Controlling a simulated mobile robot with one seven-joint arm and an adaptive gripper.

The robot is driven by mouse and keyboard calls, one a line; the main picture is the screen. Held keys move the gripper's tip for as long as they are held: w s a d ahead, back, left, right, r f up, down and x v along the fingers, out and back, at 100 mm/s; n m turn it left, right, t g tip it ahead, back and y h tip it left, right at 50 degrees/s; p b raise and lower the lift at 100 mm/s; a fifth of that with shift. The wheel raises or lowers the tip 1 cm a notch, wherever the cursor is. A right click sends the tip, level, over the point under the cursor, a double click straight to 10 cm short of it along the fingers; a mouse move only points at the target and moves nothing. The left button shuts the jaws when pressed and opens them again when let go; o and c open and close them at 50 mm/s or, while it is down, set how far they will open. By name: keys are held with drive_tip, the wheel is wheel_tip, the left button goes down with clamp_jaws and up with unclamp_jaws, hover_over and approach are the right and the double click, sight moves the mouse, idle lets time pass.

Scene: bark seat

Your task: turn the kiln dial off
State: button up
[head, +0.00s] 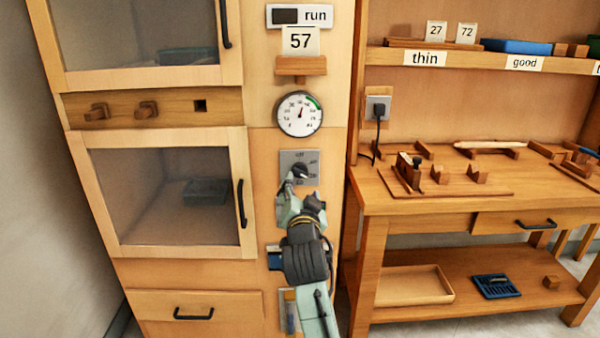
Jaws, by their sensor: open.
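The kiln dial (300,171) is a dark knob on a grey plate (290,157) on the narrow wooden panel right of the glass-doored cabinet. "Off" is marked at the top of the plate, with other marks to the right that are too small to read. My gripper (295,181) is open, right at the dial's lower side. I cannot tell whether it touches the dial. My gripper and arm cover the lower part of the plate, and the knob's exact pointing direction is unclear.
Glass doors with black handles (241,203) stand left. A workbench (400,197) with wooden jigs stands right, with a plugged outlet (378,107) above it.

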sight(300, 174)
drive_tip(key=w+p, duration=0.2)
drive_tip(key=w, duration=0.6)
drive_tip(key=shift+w, duration=0.3)
drive_tip(key=shift+c, duration=0.4)
drive_tip(key=c, duration=1.1)
